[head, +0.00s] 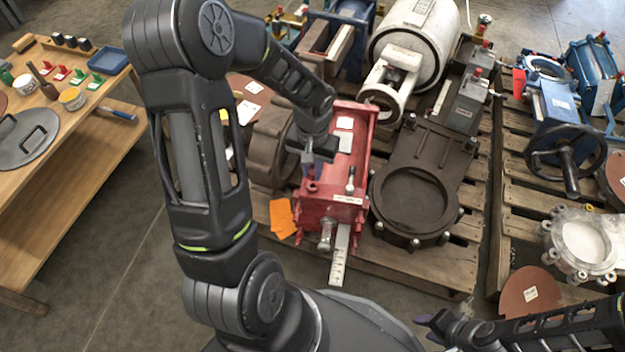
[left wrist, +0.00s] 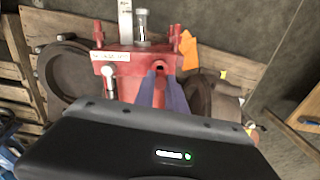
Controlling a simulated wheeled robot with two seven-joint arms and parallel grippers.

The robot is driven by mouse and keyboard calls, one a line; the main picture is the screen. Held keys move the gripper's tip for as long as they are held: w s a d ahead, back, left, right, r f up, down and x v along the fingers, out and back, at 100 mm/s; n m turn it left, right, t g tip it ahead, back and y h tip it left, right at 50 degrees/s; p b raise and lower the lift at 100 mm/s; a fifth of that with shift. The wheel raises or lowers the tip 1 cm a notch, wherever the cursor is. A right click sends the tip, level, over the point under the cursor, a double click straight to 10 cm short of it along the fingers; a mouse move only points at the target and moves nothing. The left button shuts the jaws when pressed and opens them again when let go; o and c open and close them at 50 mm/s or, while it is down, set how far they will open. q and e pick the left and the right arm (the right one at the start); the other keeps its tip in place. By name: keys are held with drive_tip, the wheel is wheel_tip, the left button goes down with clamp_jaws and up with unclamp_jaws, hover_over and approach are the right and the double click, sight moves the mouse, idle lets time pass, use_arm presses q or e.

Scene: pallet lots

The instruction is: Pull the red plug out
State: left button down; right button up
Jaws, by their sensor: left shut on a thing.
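The red cylinder-like unit (head: 342,178) lies on the pallet near the middle of the head view. My left gripper (head: 312,168) is over its left near part, pointing down. In the left wrist view its two fingers (left wrist: 160,92) are closed around a narrow red piece, the red plug (left wrist: 159,98), seen only in part. A dark round opening shows in the red unit just beyond the fingertips. I cannot tell whether the plug still touches the unit. My right gripper (head: 432,325) is low at the right, away from the unit; its jaw opening is unclear.
A dark round-flanged valve (head: 415,197) lies right of the red unit. An orange cloth or tag (head: 282,218) hangs at its left. A metal ruler-like strip (head: 340,255) sticks out in front. A wooden bench (head: 95,150) with tools stands at the left.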

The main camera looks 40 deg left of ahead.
use_arm(q)
drive_tip(key=shift+r+p, duration=0.8)
drive_tip(key=shift+r, duration=0.4)
